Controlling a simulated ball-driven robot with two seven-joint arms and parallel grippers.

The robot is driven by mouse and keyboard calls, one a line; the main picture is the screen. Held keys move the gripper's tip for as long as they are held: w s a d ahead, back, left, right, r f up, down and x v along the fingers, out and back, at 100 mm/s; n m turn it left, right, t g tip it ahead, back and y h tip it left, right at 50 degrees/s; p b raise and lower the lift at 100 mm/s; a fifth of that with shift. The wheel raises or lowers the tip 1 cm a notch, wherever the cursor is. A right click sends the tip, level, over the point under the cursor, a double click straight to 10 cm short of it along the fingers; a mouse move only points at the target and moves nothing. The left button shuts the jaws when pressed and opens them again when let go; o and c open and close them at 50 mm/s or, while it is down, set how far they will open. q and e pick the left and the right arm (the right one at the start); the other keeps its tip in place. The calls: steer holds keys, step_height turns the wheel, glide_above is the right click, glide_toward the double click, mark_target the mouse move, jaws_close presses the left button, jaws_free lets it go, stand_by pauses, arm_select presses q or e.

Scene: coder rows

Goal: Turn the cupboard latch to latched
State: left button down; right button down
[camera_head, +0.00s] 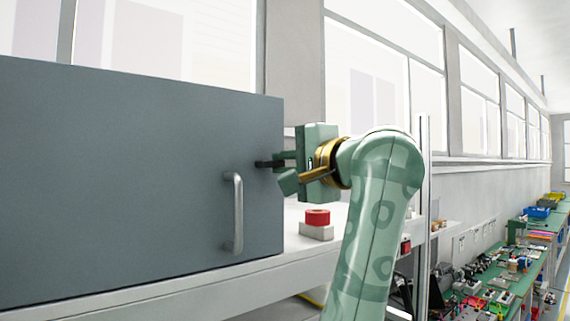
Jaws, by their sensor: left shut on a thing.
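The grey cupboard (120,180) fills the left of the head view, its flat front door showing a metal bar handle (238,213) near the right edge. The dark latch (264,164) sits on the door above and right of the handle, close to the edge. My left gripper (280,170) is shut on the latch, with the green fingers reaching it from the right. The fingers hide part of the latch, so its exact angle is hard to tell. My right gripper is not in view.
A red button on a grey box (317,218) stands on the white bench (180,302) just right of the cupboard, below my gripper. A green workbench (505,275) with many small items runs along the right. Windows line the wall behind.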

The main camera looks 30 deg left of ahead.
arm_select(q)
steer(key=shift+f+m, duration=0.15)
steer(key=shift+m, duration=0.25)
steer(key=c, duration=1.5)
jaws_free()
steer(key=shift+d, duration=0.1)
steer(key=shift+s+d, duration=0.1)
steer(key=shift+d, duration=0.2)
steer(key=shift+b+v, duration=1.8)
steer(key=shift+v, duration=6)
